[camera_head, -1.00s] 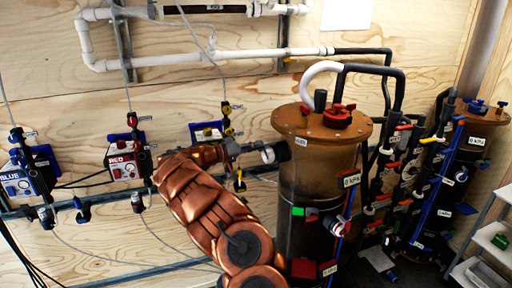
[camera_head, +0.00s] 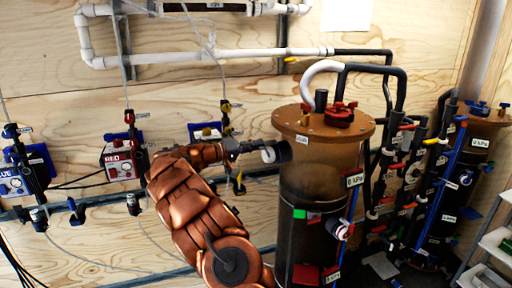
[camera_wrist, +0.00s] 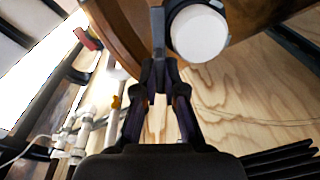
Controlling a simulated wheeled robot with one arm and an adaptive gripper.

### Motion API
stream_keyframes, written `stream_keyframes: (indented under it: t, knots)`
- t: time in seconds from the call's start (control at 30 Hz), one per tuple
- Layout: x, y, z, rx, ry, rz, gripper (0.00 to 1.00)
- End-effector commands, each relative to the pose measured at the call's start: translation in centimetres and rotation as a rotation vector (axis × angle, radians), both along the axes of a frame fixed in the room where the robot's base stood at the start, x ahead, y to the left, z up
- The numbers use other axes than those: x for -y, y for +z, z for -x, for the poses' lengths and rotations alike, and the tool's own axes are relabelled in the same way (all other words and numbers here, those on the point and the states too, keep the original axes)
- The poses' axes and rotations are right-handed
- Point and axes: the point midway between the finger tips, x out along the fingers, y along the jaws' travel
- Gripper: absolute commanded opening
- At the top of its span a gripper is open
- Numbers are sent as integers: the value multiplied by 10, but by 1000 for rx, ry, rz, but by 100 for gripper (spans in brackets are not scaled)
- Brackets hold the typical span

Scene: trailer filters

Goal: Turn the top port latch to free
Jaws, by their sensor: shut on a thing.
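The brown, dark-bodied tank (camera_head: 322,170) stands right of centre in the head view. A side port with a round white end (camera_head: 268,154) sticks out near its top left; this white end is large in the wrist view (camera_wrist: 198,33). A grey bar (camera_wrist: 158,28), which looks like the port's latch, lies just left of the white end. My gripper (camera_wrist: 160,68) has its fingertips shut on the near end of this bar. In the head view my gripper (camera_head: 238,148) is small, beside the port, and its grip is hard to make out.
Red and blue valve boxes (camera_head: 118,160) hang on the plywood wall at the left. White pipes (camera_head: 190,55) run above. Black hoses and colored valves (camera_head: 410,170) crowd the right of the tank. A grey shelf (camera_head: 490,245) stands at the far right.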

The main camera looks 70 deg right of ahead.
Motion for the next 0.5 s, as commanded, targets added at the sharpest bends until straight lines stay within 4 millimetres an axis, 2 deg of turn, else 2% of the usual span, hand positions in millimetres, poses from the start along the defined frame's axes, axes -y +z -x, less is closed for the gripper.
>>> stream_keyframes:
  t: [0.03,0.27,0.5]
  knots:
    - [0,1,0,0,0,1,10]
    - [0,0,0,0,0,1,34]
    - [0,0,0,1,0,1,34]
